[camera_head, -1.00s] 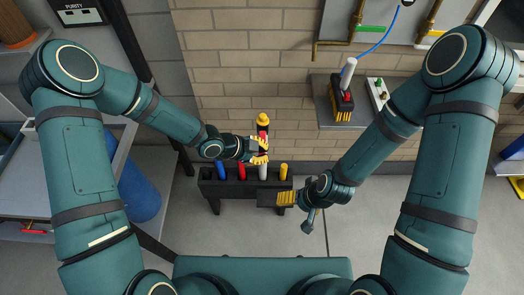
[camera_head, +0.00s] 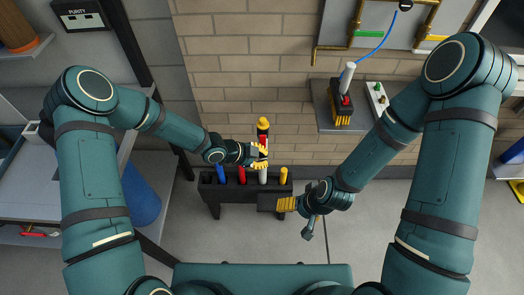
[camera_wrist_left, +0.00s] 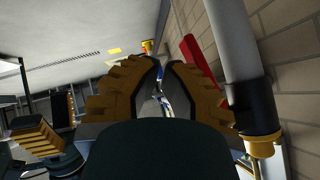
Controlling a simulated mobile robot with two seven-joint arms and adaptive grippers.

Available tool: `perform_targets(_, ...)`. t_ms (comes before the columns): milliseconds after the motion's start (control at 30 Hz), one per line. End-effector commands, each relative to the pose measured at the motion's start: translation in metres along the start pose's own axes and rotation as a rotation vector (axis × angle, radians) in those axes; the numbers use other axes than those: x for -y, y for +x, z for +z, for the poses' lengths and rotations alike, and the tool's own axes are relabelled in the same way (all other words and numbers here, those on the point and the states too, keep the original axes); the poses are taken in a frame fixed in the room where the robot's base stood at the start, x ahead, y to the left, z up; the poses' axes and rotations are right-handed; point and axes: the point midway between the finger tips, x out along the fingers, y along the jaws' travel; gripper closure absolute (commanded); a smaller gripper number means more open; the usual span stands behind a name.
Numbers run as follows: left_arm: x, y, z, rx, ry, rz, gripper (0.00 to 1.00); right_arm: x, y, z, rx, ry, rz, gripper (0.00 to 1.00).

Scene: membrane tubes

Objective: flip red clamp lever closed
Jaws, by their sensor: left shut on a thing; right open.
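A fixture (camera_head: 263,122) with a yellow top and black collar stands against the brick wall. The red clamp lever (camera_head: 263,137) shows just below it; its exact angle is hard to tell. My left gripper (camera_head: 261,156) is at the red part, its yellow fingers shut on it, hiding most of the contact. In the left wrist view the gripper (camera_wrist_left: 160,80) has its fingertips close together, and the red lever (camera_wrist_left: 196,55) runs behind the right finger. A pale tube (camera_wrist_left: 233,45) with a black-and-yellow end stands beside that finger. My right gripper (camera_head: 284,204) is open and empty, lower right.
A black rack (camera_head: 230,190) below holds blue, red, white and yellow tubes. A shelf (camera_head: 326,108) at right bears a white tube (camera_head: 347,74) in a yellow, black and red holder. A blue cylinder (camera_head: 140,195) stands at left.

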Motion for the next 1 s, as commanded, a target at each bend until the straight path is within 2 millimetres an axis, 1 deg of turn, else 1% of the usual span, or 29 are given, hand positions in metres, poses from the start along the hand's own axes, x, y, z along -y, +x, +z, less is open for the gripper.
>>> perform_targets(400,0.006,-0.011,-0.011,0.000,0.000,0.000,1.00,0.005,-0.013,-0.001,0.000,0.000,0.000,0.16)
perform_targets(733,0.006,-0.010,-0.011,0.000,0.000,0.000,1.00,0.005,-0.012,-0.001,0.000,0.000,0.000,0.16)
perform_targets(833,0.006,-0.010,-0.011,0.000,0.000,0.000,1.00,0.005,-0.013,0.002,0.007,0.001,0.000,0.16)
perform_targets(1000,0.006,-0.009,-0.015,-0.001,0.001,0.001,1.00,0.004,-0.010,0.001,0.006,0.001,0.000,0.16)
